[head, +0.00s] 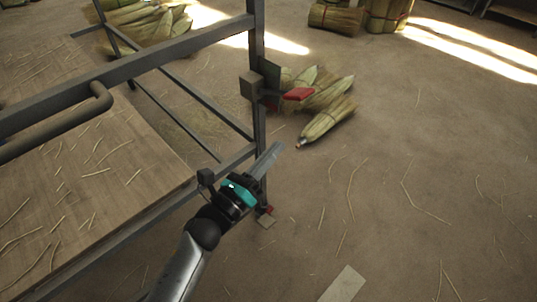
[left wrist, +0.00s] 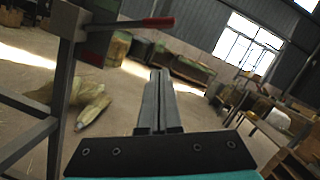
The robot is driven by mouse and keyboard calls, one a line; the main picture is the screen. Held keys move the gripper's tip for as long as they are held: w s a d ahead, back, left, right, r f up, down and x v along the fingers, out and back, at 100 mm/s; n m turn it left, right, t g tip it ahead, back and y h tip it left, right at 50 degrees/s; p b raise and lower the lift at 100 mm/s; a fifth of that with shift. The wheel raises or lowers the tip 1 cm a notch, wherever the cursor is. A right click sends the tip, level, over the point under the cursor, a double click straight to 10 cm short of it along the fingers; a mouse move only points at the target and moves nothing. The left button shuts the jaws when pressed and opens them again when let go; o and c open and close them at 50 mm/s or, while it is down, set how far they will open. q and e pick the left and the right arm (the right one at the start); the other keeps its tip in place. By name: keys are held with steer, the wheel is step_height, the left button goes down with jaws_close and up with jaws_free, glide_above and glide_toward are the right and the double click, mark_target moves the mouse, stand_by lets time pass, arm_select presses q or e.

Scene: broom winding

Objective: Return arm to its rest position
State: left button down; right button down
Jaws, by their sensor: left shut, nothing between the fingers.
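My left gripper (head: 272,155) is at the centre of the head view, in front of the metal frame's post. Its arm comes up from the bottom left. Its two grey fingers (left wrist: 158,100) are together and empty in the left wrist view, pointing forward. The fingers are apart from the red-handled lever (head: 298,94), which is on the post above them. My right gripper does not show in either view.
A dark metal frame (head: 257,60) with a wooden tabletop (head: 90,190) stands at the left. Broom heads (head: 327,118) lie on the floor behind the post. Bundles (head: 388,14) stand at the back. The floor (head: 430,180) at the right is mostly clear, with scattered straw.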

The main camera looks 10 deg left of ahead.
arm_select(q)
steer(key=shift+v, duration=0.8)
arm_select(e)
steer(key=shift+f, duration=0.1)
arm_select(q)
steer(key=shift+w, duration=0.1)
